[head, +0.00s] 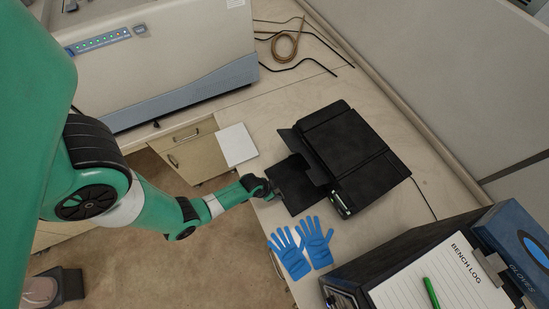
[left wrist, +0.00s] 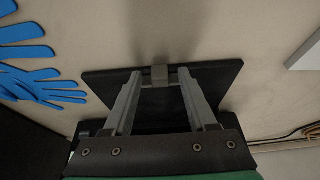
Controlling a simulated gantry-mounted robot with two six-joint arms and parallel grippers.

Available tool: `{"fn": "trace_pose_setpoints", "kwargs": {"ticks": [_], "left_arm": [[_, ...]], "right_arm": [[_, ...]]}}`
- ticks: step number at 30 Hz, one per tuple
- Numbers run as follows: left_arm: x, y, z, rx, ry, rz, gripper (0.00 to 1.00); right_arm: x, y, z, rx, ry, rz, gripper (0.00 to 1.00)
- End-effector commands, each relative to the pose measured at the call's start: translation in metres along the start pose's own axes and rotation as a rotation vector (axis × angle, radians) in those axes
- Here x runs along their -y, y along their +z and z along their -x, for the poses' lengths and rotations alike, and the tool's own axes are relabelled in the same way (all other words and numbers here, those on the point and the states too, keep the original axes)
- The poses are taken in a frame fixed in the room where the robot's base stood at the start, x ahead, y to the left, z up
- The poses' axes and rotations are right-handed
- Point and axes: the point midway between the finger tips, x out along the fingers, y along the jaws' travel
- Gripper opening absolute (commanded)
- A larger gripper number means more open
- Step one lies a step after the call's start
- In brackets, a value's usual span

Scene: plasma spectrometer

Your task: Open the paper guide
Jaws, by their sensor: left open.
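A black printer (head: 350,150) sits on the bench with a flat black panel (head: 293,186) extending from its left side. I cannot tell for certain which part is the paper guide. My left gripper (head: 268,188) is at the panel's outer left edge in the head view. In the left wrist view, its two grey fingers (left wrist: 160,82) are apart. The panel (left wrist: 225,78) lies beyond and between them, with a small grey tab (left wrist: 160,75) at its edge, between the fingertips. I cannot tell whether they touch the tab. My right gripper is not in view.
Blue gloves (head: 302,246) lie just below the panel, and a white pad (head: 236,145) lies to its upper left. A large instrument (head: 160,55) stands at the upper left. A dark box with a clipboard (head: 440,280) is at the lower right. Cables (head: 290,45) lie behind.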

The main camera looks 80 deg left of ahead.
Motion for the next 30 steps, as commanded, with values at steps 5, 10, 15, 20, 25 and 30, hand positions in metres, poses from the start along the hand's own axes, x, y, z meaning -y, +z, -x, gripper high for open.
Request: {"fn": "trace_pose_setpoints", "kwargs": {"ticks": [5, 10, 15, 20, 25, 30], "left_arm": [[0.0, -0.001, 0.005, -0.001, 0.0, 0.0, 0.57], [0.0, -0.002, 0.035, -0.002, -0.001, 0.0, 0.57], [0.0, -0.003, 0.079, -0.002, -0.001, 0.001, 0.57], [0.0, -0.002, 0.11, 0.001, 0.0, 0.002, 0.57], [0.0, -0.001, 0.118, -0.001, 0.0, 0.0, 0.57], [0.0, 0.0, 0.116, -0.001, 0.0, 0.0, 0.57]], "right_arm": [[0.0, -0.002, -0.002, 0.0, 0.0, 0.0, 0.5], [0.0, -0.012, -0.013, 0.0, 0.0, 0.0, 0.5], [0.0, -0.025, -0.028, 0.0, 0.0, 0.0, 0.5], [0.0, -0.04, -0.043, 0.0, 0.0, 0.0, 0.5], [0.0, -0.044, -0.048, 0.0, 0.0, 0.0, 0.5], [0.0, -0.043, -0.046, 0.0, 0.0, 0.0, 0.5]]}}
